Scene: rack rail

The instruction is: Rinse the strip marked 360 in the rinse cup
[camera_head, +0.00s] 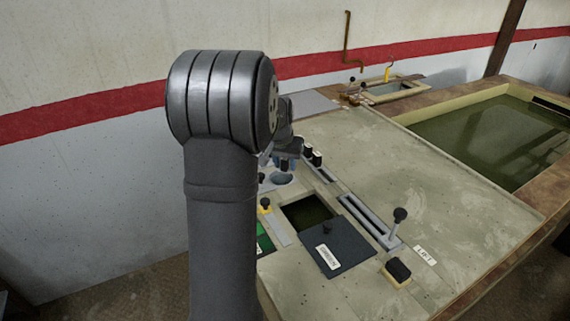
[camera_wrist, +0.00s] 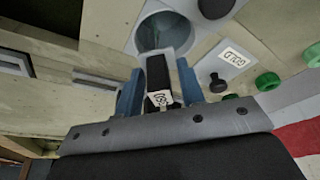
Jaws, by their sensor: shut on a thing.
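In the wrist view my gripper (camera_wrist: 158,82) is shut on a strip (camera_wrist: 157,72) with a black grip. A white tag on the strip faces the camera upside down and appears to read 360. A round grey cup (camera_wrist: 165,32) lies just beyond the strip; I cannot tell whether the strip's lower end is inside it. In the head view my gripper (camera_head: 287,163) is over a cup (camera_head: 282,179) in the deck, partly hidden by my arm. The strip is hard to make out there.
Black-topped strips (camera_head: 312,155) stand in a rack to the right of the cup. Nearby are an open dark well (camera_head: 306,211), a dark lid (camera_head: 330,248), a slotted rail with an upright lever (camera_head: 398,222), and a black block (camera_head: 397,270).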

